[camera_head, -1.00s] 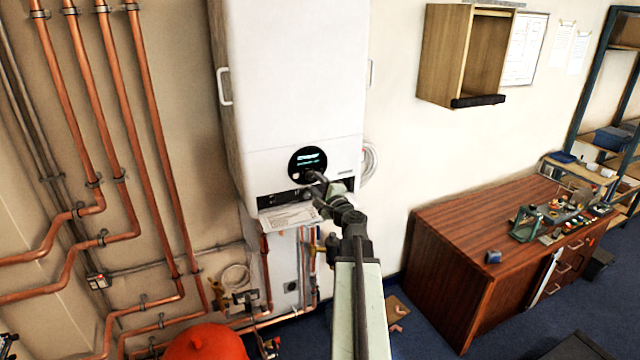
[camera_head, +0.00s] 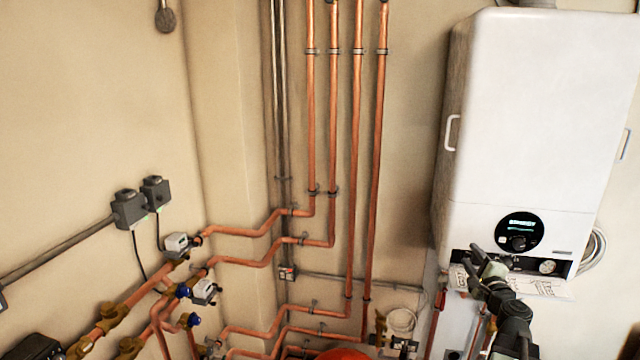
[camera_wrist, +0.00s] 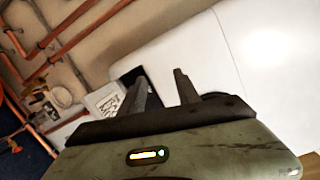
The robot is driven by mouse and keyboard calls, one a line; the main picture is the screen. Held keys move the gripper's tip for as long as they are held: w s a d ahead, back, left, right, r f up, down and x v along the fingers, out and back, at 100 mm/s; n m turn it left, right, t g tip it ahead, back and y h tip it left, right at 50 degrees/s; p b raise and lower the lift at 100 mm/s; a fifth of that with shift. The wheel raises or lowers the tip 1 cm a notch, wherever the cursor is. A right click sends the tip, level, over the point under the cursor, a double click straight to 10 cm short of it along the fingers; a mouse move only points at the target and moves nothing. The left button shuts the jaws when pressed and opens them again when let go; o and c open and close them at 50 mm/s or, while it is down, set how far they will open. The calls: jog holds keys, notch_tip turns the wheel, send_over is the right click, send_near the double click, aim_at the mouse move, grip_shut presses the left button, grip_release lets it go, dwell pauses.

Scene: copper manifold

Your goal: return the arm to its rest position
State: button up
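My gripper (camera_head: 472,258) is in front of the lower part of the white boiler (camera_head: 525,120) in the head view. It overlaps the dark control strip, below and left of the round display dial (camera_head: 519,231). My arm reaches up to it from the bottom edge of the picture. In the wrist view my gripper (camera_wrist: 160,88) has its two dark fingers apart with nothing between them. The boiler's white casing (camera_wrist: 190,45) fills the area behind and right of the fingers. Whether the gripper touches the boiler cannot be told.
Vertical copper pipes (camera_head: 353,150) run down the wall left of the boiler and bend left. Valves and actuators (camera_head: 178,245) sit at lower left. A paper sheet (camera_head: 540,287) lies below the control strip. A red rounded object (camera_head: 343,354) shows at the bottom edge.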

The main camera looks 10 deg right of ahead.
jog(key=w+a+f+n+g+y+b, duration=0.1)
jog(key=w+a+f+n+g+y, duration=0.2)
jog(key=a, duration=0.9)
jog(key=w+a+f+n+y+b, duration=0.1)
jog(key=a+f+n+y, duration=0.3)
jog(key=a, duration=0.8)
jog(key=w+a+f+n+g+y+b, duration=0.15)
jog(key=a+f+n, duration=0.35)
jog(key=a, duration=0.7)
jog(key=s+a+f+n+g+b, duration=0.2)
jog(key=s+a+f+n+g, duration=0.8)
jog(key=f, duration=0.4)
jog(key=s+d+f+n+g+h, duration=0.1)
jog(key=s+d+f+g+h, duration=0.2)
jog(key=s+d+h, duration=0.2)
jog(key=s+d, duration=0.3)
jog(key=s, duration=0.1)
jog(key=shift+s+d+p, duration=0.15)
jog(key=shift+s+p, duration=0.2)
jog(key=shift+s, duration=0.05)
jog(key=shift+f, duration=0.1)
